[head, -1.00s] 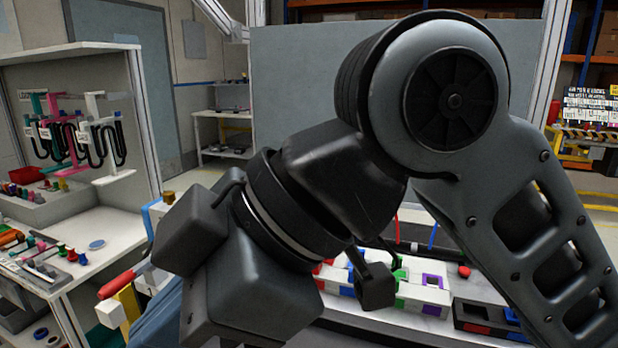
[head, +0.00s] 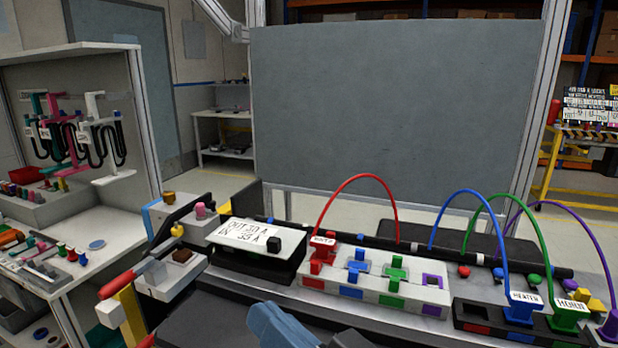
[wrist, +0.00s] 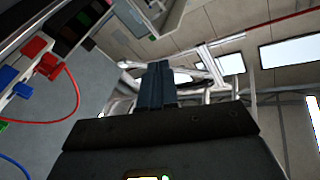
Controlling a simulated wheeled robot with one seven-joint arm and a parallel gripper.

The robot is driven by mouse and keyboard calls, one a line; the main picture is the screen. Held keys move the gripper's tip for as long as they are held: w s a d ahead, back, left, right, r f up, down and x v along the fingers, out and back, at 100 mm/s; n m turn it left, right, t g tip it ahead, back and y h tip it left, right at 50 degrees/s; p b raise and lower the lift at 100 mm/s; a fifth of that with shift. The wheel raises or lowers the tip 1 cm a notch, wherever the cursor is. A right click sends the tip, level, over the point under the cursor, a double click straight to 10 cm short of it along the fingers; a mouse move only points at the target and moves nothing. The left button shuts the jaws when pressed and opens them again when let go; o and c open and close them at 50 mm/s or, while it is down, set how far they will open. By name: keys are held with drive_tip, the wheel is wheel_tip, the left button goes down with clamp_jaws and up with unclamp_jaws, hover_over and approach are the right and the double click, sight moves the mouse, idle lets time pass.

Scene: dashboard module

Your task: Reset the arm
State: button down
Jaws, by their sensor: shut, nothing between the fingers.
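My gripper (wrist: 158,68) shows in the wrist view with its dark blue fingers closed together and nothing between them. It points toward open space, the ceiling and white frames. In the head view, a blue-grey part that looks like my gripper (head: 272,322) shows at the bottom edge, in front of the dashboard module. The white connector block (head: 372,288) holds red, blue and green plugs and a purple-rimmed socket. My gripper appears apart from the module. The rest of my arm is out of the head view.
Red, blue, green and purple cables arch over the module; the red cable (wrist: 77,100) also shows in the wrist view. A labelled black box (head: 258,245) stands left of the block. A white bench (head: 100,262) is at the left. A grey panel (head: 400,110) stands behind.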

drive_tip(key=s+d+f+m+t+h, duration=0.3)
drive_tip(key=s+d+f+m+h, duration=0.4)
drive_tip(key=s+d+f+h, duration=0.5)
drive_tip(key=s+d+f+n+g+h, duration=0.1)
drive_tip(key=s+d+f+n, duration=0.2)
drive_tip(key=s+d, duration=0.9)
drive_tip(key=s, duration=0.4)
drive_tip(key=shift+s+d+f+g+h, duration=0.3)
drive_tip(key=shift+s+d+f+g, duration=0.05)
drive_tip(key=shift+s+d+g, duration=0.05)
idle(0.4)
